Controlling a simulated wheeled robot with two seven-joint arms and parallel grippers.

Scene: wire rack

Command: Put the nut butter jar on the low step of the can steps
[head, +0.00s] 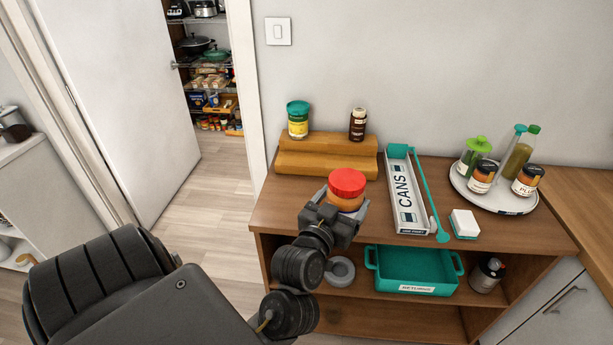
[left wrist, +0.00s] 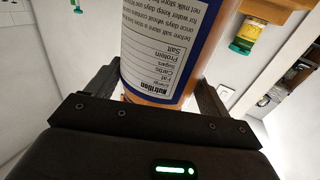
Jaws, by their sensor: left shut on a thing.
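The nut butter jar (head: 346,187), with a red lid and an orange-brown body, is in my left gripper (head: 340,208). The gripper is shut on the jar, which is nearly upright near the cabinet's front left. In the left wrist view the jar (left wrist: 160,45) shows its white and blue nutrition label between the fingers (left wrist: 162,92). The wooden can steps (head: 325,160) stand behind it against the wall. The low front step is bare. The upper step bears a green-lidded yellow jar (head: 298,122) and a dark brown bottle (head: 357,125). My right gripper is out of view.
A white CANS tray (head: 404,185) with a teal long-handled tool (head: 423,195) lies right of the steps. A sponge (head: 464,223) and a round tray (head: 515,205) of bottles and jars are farther right. A teal bin (head: 413,268) sits on the shelf below.

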